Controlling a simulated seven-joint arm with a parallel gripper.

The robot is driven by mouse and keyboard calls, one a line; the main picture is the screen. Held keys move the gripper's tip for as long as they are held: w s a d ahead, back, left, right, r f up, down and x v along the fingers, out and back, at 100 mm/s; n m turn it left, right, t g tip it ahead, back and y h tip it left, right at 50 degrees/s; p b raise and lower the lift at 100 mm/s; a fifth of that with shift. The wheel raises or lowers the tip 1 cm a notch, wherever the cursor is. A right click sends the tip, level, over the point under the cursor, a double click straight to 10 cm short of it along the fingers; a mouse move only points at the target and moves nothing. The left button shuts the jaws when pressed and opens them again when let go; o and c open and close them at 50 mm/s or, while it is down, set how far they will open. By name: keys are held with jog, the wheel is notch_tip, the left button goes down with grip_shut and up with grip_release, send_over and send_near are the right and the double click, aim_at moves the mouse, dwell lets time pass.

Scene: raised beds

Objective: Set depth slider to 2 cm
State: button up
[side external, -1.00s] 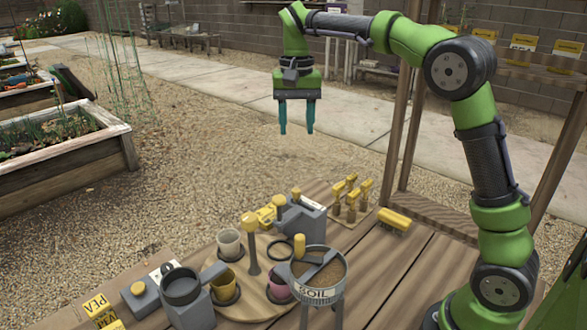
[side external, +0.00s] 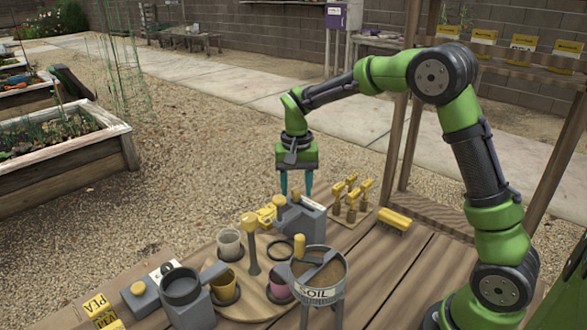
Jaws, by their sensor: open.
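A grey box (side external: 306,222) with a white strip (side external: 312,203) on top stands at the far side of the wooden table; it looks like the depth slider unit. Its markings are too small to read, so I cannot tell the setting. My gripper (side external: 296,189) points down just above this box. Its two teal fingers are apart with nothing seen between them. The small yellow knob at the top of the box is hidden or merged with the fingers. A yellow round knob (side external: 279,201) shows at the box's left.
A round wooden turntable (side external: 262,300) with several cups and a yellow-topped post (side external: 250,222) stands in front. A soil hopper (side external: 318,278) is nearby. Yellow-handled tools (side external: 351,198) stand in a rack to the right, with a yellow brush (side external: 394,219) beyond.

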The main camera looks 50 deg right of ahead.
grip_shut()
dwell(0.3)
jog(key=shift+s, duration=1)
grip_release()
